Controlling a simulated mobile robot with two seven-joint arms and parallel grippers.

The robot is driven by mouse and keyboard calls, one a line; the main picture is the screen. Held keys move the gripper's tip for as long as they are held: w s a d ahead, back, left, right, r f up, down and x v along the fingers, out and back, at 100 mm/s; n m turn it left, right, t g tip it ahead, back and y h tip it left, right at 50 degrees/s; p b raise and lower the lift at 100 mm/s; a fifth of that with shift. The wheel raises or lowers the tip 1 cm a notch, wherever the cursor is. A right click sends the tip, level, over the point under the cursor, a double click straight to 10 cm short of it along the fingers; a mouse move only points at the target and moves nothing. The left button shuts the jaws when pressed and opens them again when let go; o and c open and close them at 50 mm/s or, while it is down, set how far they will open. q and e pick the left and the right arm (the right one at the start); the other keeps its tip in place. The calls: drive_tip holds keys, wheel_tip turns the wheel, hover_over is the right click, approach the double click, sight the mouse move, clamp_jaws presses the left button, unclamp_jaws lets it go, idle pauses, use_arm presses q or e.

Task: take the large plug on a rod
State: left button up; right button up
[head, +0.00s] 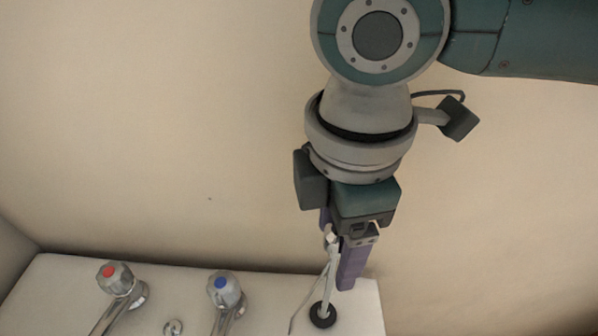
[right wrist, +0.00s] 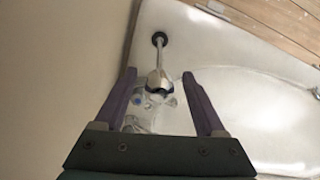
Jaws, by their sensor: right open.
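The large plug on a rod shows in the head view as a black round plug (head: 322,316) at the right part of the white sink ledge, with a pale rod (head: 328,275) rising from it, slightly tilted. In the right wrist view the black disc (right wrist: 160,39) lies beyond the fingertips, and the rod's chrome end (right wrist: 157,82) appears between the fingers. My right gripper (head: 338,262) points down over the ledge, its purple fingers open around the rod's upper end; it also shows in the right wrist view (right wrist: 158,75). Contact cannot be told. My left gripper is out of view.
A red-marked tap (head: 115,278) and a blue-marked tap (head: 225,290) stand on the white sink (head: 60,275) to the left. A small chrome fitting (head: 173,327) sits between them. A plain wall (head: 150,130) rises behind. Wooden boards (right wrist: 275,25) show beyond the sink.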

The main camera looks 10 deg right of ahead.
sight(329, 285)
wheel_tip(329, 285, down, 3)
drive_tip(key=shift+r, duration=0.15)
clamp_jaws()
idle(0.5)
idle(0.9)
